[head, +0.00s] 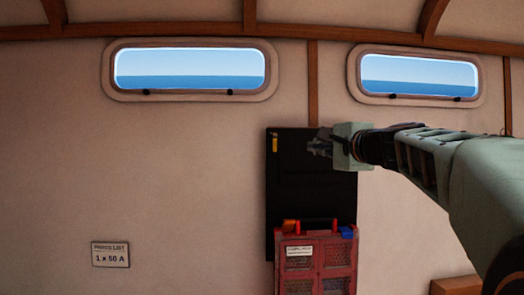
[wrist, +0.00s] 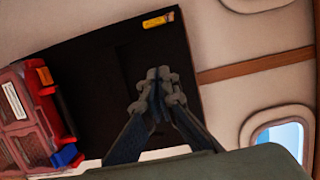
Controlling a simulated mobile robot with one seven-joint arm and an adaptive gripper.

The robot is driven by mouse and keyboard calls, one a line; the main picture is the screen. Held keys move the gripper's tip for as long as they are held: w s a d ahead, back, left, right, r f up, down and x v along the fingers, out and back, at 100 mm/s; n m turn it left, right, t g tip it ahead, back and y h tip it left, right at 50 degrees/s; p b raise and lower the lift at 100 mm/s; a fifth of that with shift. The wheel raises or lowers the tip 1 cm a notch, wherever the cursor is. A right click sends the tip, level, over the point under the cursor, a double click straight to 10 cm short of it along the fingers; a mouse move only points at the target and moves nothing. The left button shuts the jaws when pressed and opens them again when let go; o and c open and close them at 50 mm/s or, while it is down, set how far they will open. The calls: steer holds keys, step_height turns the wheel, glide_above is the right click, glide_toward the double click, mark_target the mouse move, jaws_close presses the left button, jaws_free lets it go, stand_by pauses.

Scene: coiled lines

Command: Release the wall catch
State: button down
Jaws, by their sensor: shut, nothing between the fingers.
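A black panel (head: 310,185) is fixed on the wall, with a small yellow piece (head: 274,144) near its upper left corner; the yellow piece also shows in the wrist view (wrist: 158,20). A red case (head: 316,262) with mesh-like panels sits at the panel's lower part, with an orange tab (head: 290,225) and a blue tab (head: 347,232) on top. I cannot tell which piece is the wall catch. My gripper (head: 316,146) is shut and empty in front of the panel's upper right, above the case and right of the yellow piece. Its fingertips (wrist: 158,76) meet in the wrist view.
A small sign (head: 110,254) is on the wall at lower left. Two windows (head: 190,69) are above, and a wooden strip (head: 313,85) runs down to the panel. A brown wooden edge (head: 455,285) shows at lower right.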

mark_target(280, 147)
steer(key=shift+w, duration=0.2)
stand_by(0.3)
steer(key=p+x, duration=0.3)
steer(key=x, duration=0.6)
steer(key=shift+w+r, duration=0.15)
steer(key=shift+w, duration=0.05)
steer(key=a, duration=0.4)
steer(key=shift+w, duration=0.2)
steer(key=shift+f, duration=0.25)
steer(key=shift+a+m, duration=0.15)
steer(key=shift+m, duration=0.15)
